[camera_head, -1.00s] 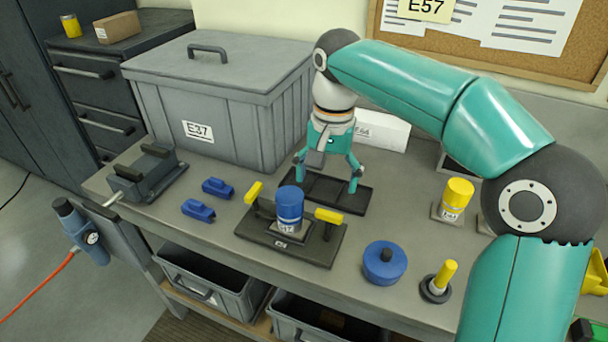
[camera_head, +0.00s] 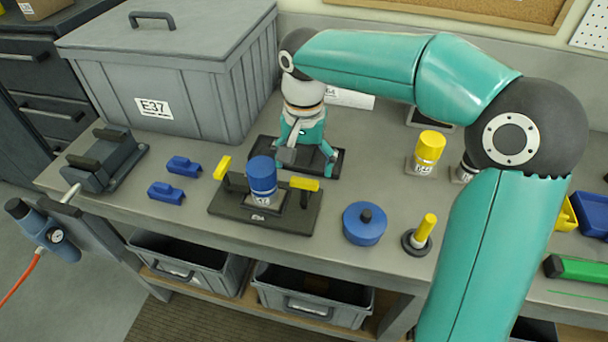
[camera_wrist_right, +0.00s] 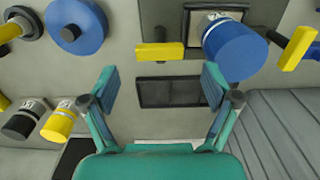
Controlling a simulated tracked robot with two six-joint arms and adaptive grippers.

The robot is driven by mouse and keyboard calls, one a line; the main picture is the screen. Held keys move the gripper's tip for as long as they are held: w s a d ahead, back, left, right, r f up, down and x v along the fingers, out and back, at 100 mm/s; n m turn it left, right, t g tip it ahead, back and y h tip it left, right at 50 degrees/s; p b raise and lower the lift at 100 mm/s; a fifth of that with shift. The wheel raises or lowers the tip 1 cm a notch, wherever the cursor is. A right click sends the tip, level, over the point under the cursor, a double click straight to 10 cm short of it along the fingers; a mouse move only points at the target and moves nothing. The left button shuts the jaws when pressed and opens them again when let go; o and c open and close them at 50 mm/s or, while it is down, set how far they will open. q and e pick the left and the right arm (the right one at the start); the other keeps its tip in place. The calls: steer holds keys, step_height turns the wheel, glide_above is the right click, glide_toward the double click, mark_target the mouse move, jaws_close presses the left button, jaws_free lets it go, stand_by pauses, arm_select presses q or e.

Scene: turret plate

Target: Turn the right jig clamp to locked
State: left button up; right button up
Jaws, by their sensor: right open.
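The right jig clamp (camera_head: 304,184) has a yellow handle on a dark post, at the right end of the dark jig plate (camera_head: 226,208). Its handle lies roughly sideways in the head view; it also shows at the top middle of the wrist view (camera_wrist_right: 160,51). The left clamp (camera_head: 222,168) has a yellow handle lying diagonally. A blue-capped cylinder (camera_head: 262,178) stands upright between them. My right gripper (camera_head: 304,172) is open and empty, just behind and above the right clamp. Its spread fingers (camera_wrist_right: 160,84) do not touch the handle. My left gripper is out of view.
A dark tray (camera_head: 342,157) lies under my right gripper. A large grey lidded bin (camera_head: 215,95) stands behind left. A round blue knobbed part (camera_head: 364,224), a yellow-handled part (camera_head: 423,231) and a yellow-topped cylinder (camera_head: 428,150) stand to the right. Two small blue parts (camera_head: 167,193) lie left.

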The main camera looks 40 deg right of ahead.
mark_target(304, 181)
steer(key=shift+f, duration=2)
steer(key=shift+c, duration=0.3)
steer(key=c, duration=1.1)
